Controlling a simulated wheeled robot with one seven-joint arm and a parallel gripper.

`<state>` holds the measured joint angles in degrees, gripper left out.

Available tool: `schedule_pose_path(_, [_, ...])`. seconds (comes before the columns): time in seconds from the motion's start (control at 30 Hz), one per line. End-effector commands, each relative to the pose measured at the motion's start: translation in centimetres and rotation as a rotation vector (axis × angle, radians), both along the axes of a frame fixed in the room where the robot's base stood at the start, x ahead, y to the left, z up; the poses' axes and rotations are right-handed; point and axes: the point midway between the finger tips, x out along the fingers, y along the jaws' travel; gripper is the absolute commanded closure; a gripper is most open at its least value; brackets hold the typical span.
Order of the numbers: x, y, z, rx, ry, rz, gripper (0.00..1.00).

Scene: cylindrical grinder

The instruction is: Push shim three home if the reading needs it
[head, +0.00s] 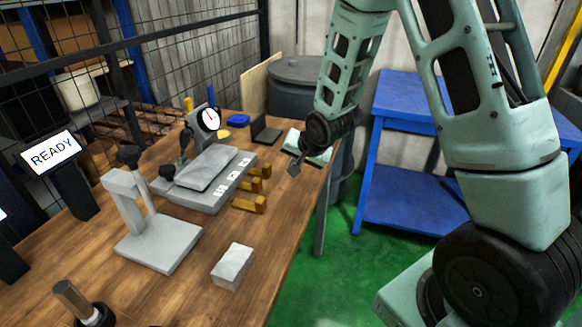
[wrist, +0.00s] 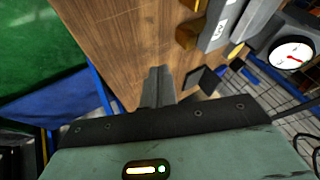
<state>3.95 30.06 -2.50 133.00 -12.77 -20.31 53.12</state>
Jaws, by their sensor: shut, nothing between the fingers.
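Three brass shims, the near one (head: 249,204), the middle one (head: 250,184) and the far one (head: 261,171), stick out from the right side of a grey fixture (head: 190,196). White labels sit beside them; I cannot read their numbers. A dial gauge (head: 209,119) stands behind the fixture. It also shows in the wrist view (wrist: 292,54), with a red needle, but the reading is too small to tell. My gripper (head: 293,168) is shut and empty, to the right of the far shim and apart from it. Its fingers (wrist: 158,76) point over bare wood, with a brass shim (wrist: 188,36) ahead.
A READY screen (head: 52,152) stands at the left. A grey stand (head: 160,243) and a pale block (head: 233,266) are on the near table. A dark angled block (head: 264,133) and a blue tray (head: 238,120) lie at the back. Bare wood lies right of the shims.

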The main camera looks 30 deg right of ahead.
Motion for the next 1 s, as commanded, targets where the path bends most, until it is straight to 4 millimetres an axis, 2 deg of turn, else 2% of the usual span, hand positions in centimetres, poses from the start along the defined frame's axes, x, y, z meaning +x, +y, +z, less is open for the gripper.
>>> schedule_pose_path(0.1, [-1.1,0.0,1.5,0.001,-0.003,-0.001,1.0])
schedule_pose_path(0.3, [-2.1,0.0,2.9,0.0,-0.001,-0.001,1.0])
schedule_pose_path(0.97, [-2.3,0.0,3.1,0.0,0.0,0.0,1.0])
schedule_pose_path(1.0, [-2.4,0.5,3.2,-0.004,0.005,0.013,1.0])
